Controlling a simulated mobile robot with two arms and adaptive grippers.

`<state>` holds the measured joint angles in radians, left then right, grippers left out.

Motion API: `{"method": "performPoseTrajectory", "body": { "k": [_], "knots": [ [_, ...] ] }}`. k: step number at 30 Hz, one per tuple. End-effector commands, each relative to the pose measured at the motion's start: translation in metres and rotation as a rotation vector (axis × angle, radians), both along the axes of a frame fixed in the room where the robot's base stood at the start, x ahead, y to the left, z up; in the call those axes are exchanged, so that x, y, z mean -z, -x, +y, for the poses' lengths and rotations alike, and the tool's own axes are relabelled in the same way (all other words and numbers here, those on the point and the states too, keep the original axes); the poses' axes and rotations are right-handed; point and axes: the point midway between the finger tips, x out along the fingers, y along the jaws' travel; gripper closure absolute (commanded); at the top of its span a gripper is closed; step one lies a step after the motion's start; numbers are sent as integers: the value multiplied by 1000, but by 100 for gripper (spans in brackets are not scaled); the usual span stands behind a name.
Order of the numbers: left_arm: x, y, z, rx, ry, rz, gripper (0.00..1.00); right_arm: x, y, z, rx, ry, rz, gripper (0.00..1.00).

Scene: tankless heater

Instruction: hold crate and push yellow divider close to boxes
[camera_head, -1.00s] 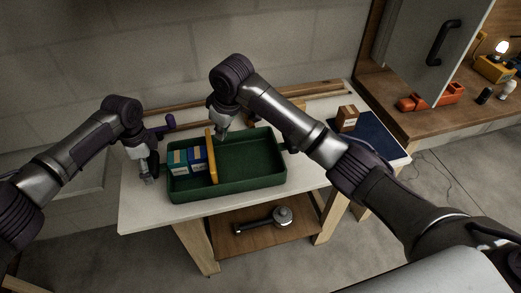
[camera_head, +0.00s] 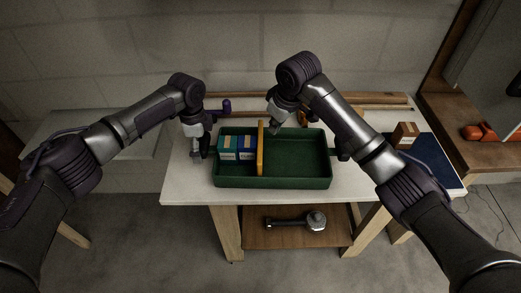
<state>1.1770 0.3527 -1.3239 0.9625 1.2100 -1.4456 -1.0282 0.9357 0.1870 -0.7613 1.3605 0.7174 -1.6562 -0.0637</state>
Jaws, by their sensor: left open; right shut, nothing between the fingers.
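The green crate (camera_head: 295,183) stands on the white table. A yellow divider (camera_head: 260,150) stands upright across it, left of its middle. Teal and blue boxes (camera_head: 236,148) sit in the compartment left of the divider, which stands close to or against the blue one; I cannot tell whether they touch. My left gripper (camera_head: 196,156) is open, pointing down just outside the crate's left end. My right gripper (camera_head: 274,130) is shut and empty, over the crate just right of the divider. Whether it touches the divider is not clear.
The white table (camera_head: 185,190) has a little free room in front of the crate. A small brown box (camera_head: 405,135) stands on a dark blue mat (camera_head: 432,160) at the right. Wooden strips (camera_head: 370,98) lie behind. A metal tool (camera_head: 300,222) lies on the lower shelf.

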Motion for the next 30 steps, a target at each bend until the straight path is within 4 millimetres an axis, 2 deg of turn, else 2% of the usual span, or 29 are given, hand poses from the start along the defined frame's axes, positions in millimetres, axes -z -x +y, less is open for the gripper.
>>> {"method": "performPoseTrajectory", "body": {
  "k": [4,7,15,21,25,30],
  "knots": [
    [-5,-1,0,0,1,-2,0,0,0,0,0,0,0,100],
    [-17,-1,0,1,1,-2,0,0,0,0,0,0,0,100],
    [-74,-2,0,0,1,-4,0,0,0,0,0,0,0,100],
    [-107,-2,-1,1,1,-1,0,0,0,0,0,0,0,100],
    [-117,-1,0,0,0,1,0,0,0,0,0,0,0,100],
    [-120,-1,0,0,0,1,0,0,0,0,0,0,0,100]
  ]
}}
